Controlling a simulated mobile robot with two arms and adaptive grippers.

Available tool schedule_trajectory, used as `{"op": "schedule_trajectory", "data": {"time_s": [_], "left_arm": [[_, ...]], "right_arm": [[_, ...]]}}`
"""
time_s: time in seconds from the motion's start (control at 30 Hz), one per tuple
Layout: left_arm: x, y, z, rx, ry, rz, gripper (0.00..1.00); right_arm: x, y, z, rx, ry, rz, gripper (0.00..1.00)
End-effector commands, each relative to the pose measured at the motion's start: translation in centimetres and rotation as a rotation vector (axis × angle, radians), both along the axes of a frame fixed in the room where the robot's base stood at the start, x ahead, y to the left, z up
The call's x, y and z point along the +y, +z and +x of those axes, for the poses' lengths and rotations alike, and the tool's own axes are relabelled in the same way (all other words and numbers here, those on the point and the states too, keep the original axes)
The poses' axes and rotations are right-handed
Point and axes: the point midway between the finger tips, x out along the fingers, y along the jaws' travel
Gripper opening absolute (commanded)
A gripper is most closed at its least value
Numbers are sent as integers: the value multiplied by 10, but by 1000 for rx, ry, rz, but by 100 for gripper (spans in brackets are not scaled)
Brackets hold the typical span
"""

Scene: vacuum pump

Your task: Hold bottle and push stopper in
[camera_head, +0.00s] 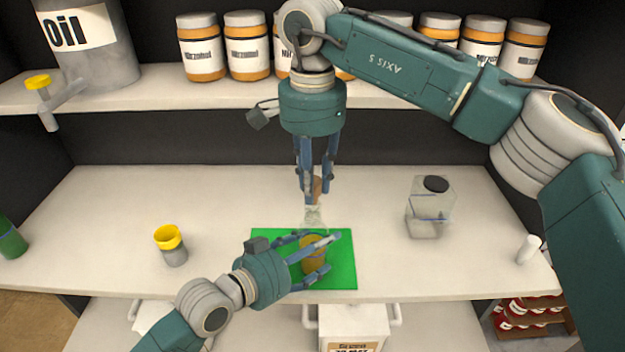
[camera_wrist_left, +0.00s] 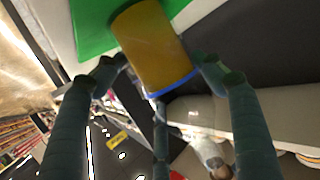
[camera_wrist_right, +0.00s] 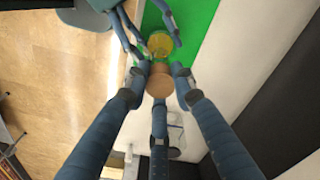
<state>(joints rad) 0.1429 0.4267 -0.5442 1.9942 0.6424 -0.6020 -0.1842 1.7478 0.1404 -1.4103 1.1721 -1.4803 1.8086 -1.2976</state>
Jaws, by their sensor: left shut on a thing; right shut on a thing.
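The bottle (camera_head: 313,262), amber below and seemingly clear and narrower above, stands on the green mat (camera_head: 342,278). My left gripper (camera_head: 322,257) is shut around its amber part; the left wrist view shows that part (camera_wrist_left: 152,45) between the fingers. My right gripper (camera_head: 314,193) points down, shut on a brown stopper (camera_head: 317,188). The right wrist view shows the round tan stopper (camera_wrist_right: 160,84) between the fingertips, in front of the amber bottle. The stopper is over the pale upper part of the bottle. I cannot tell whether they touch; the fingers partly hide it.
A clear jar with a black lid (camera_head: 428,215) stands right of the mat, and a yellow-topped grey cup (camera_head: 172,248) stands left. A small white object (camera_head: 528,249) is near the right edge. Jars and an oil can (camera_head: 88,50) line the shelf above.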

Motion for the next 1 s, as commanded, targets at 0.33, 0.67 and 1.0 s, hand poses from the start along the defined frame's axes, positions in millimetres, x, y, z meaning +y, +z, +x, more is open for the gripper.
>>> {"op": "schedule_trajectory", "data": {"time_s": [0.33,0.67,1.0], "left_arm": [[0,1,0,-1,0,-1,32],[0,1,0,-1,0,-1,32],[0,1,0,-1,0,-1,32]], "right_arm": [[0,-4,0,0,0,0,11],[0,-5,0,0,0,0,11],[0,-12,0,0,-1,0,11]]}}
